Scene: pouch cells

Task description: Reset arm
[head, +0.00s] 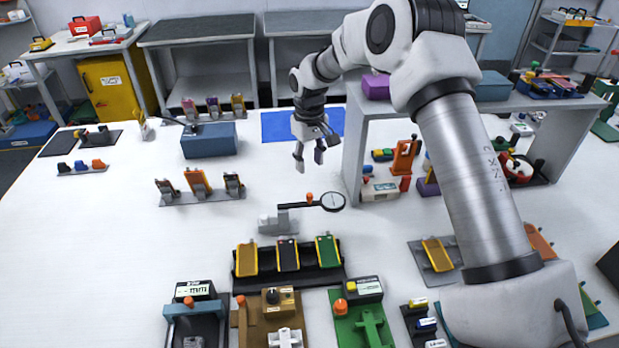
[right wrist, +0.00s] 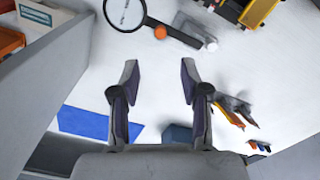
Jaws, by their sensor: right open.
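My right arm reaches in from the right, and its gripper (head: 309,158) hangs above the white table (head: 110,245), in front of the blue mat (head: 278,126). The gripper is open, with nothing between its fingers. In the right wrist view the two fingers (right wrist: 158,85) stand apart over bare table, and the blue mat (right wrist: 90,123) shows at lower left. My left gripper is not in view.
A grey shelf (head: 353,150) stands close to the right of the gripper, with a purple box (head: 376,87) on top. A black rack (head: 268,280) holds yellow, black and green pouch cells. A blue box (head: 209,140) and clamp-like holders (head: 199,184) stand left. The table's left part is mostly clear.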

